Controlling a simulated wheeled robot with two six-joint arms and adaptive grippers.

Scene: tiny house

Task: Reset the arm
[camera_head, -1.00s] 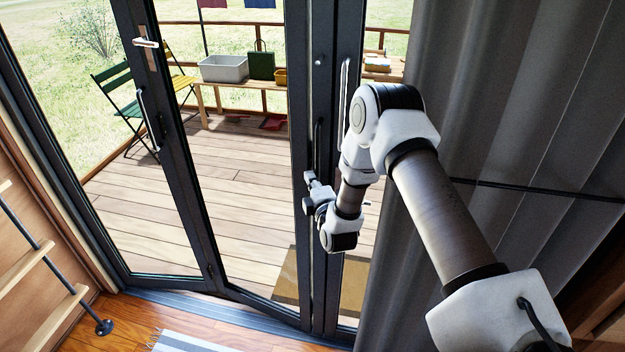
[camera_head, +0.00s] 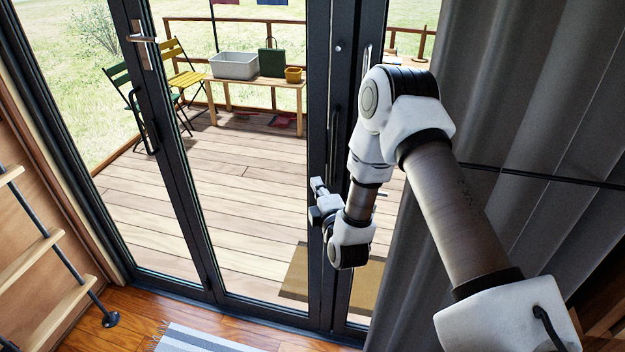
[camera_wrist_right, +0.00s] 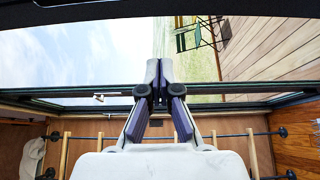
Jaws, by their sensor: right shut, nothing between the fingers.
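My right arm (camera_head: 450,205) reaches in from the lower right of the head view, bent at the elbow in front of the dark door frame. My right gripper (camera_head: 317,184) is at its far end, small and close in front of the door frame. In the right wrist view, my right gripper (camera_wrist_right: 158,66) has its two fingers together with nothing between them. My left gripper and left arm are not in view.
Glass doors with a dark frame (camera_head: 323,140) stand ahead, with door handles (camera_head: 140,38) at left. A grey curtain (camera_head: 505,90) hangs right of and behind my arm. A ladder (camera_head: 45,245) is at left, a striped rug (camera_head: 205,340) below. Chairs and a bench (camera_head: 250,90) stand on the deck outside.

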